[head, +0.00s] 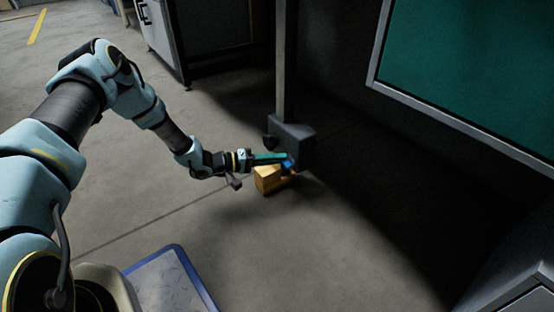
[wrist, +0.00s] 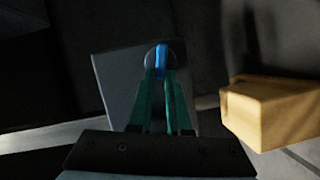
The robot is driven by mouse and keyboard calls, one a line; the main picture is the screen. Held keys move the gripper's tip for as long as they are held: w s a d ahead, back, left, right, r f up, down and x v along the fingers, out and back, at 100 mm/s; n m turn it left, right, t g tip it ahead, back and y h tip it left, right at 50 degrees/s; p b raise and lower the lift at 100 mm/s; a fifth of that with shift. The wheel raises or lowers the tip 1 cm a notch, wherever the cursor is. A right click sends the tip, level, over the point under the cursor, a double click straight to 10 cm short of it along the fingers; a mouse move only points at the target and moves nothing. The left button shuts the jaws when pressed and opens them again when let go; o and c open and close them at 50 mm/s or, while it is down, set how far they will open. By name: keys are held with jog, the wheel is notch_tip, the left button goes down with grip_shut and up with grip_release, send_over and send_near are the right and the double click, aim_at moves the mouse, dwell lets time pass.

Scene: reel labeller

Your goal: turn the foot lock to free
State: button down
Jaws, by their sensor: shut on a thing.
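The foot lock shows as a small blue handle (head: 289,164) on the dark grey block (head: 294,141) at the foot of a grey post. In the wrist view the blue handle (wrist: 161,60) stands upright in the picture, in front of a dark round disc on the block's face (wrist: 115,75). My gripper (head: 285,157) reaches the block from the left. Its green fingers (wrist: 162,75) are shut on the blue handle. The fingers cover part of the handle, and I see no readable lock marking.
A yellow-tan box (head: 268,180) sits on the floor close below my gripper; it is right of the fingers in the wrist view (wrist: 270,112). The grey post (head: 286,65) rises from the block. A green framed panel (head: 470,75) stands at right. Open floor lies at left.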

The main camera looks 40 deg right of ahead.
jog(key=shift+d+f+n+g+h+b, duration=0.15)
jog(key=shift+n+g+h+b, duration=0.1)
jog(key=shift+n, duration=0.4)
jog(key=shift+d+f+n+g+h+b, duration=0.15)
jog(key=shift+n+h+b, duration=0.1)
jog(key=shift+n, duration=0.4)
jog(key=c, duration=0.9)
grip_release()
jog(key=shift+o, duration=0.2)
jog(key=shift+a, duration=0.1)
jog(key=p+v, duration=0.4)
jog(key=v, duration=0.6)
jog(key=shift+a, duration=0.35)
jog(key=shift+w+f, duration=0.1)
jog(key=shift+w, duration=0.05)
